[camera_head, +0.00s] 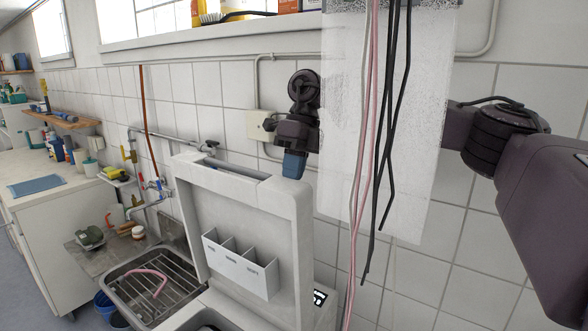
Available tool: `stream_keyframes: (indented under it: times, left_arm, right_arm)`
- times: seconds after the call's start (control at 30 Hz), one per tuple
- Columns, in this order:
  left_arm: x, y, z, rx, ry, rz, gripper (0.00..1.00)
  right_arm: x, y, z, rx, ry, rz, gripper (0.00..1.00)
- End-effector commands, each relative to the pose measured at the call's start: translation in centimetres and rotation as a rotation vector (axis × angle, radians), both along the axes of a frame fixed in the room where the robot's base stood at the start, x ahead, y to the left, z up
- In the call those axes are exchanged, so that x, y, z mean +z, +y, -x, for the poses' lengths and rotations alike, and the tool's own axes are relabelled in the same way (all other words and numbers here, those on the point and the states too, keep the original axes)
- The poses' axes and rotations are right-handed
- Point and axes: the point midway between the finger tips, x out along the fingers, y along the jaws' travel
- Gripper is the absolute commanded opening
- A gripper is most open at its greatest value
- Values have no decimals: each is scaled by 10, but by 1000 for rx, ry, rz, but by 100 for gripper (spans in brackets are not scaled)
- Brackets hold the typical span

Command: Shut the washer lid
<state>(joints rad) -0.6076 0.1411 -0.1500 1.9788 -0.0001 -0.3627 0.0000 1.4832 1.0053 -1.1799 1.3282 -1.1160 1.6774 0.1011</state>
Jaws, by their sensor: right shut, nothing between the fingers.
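The washer lid (190,185) stands raised and upright, its inner face toward me. A white compartment tray (240,268) sits on that face. Part of the washer opening (205,325) shows below at the bottom edge. My right gripper (293,166) is shut and empty, with its blue fingertips at the lid's upper right corner. The fingertips overlap the lid's top edge in the picture; I cannot tell if they touch it. A translucent hanging sheet and cables hide part of my right arm. My left gripper is not in view.
The sheet (400,160) and pink, grey and black cables (387,120) hang right of the lid. A tiled wall (460,260) with pipes and an outlet box (258,128) is close behind. A sink with a rack (160,285) and a counter (30,185) are left.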

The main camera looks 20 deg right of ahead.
Motion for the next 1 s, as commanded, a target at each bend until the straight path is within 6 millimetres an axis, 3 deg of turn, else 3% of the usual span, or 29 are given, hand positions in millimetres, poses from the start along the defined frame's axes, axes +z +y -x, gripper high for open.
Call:
stream_keyframes:
  times: [0.2,0.4,1.0]
  left_arm:
    - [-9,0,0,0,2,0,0]
    - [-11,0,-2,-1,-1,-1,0]
    - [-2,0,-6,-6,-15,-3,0]
  right_arm:
    - [-4,32,19,7,-2,-1,0]
    - [-4,49,32,4,-1,-1,0]
    - [1,46,32,1,-1,-1,0]
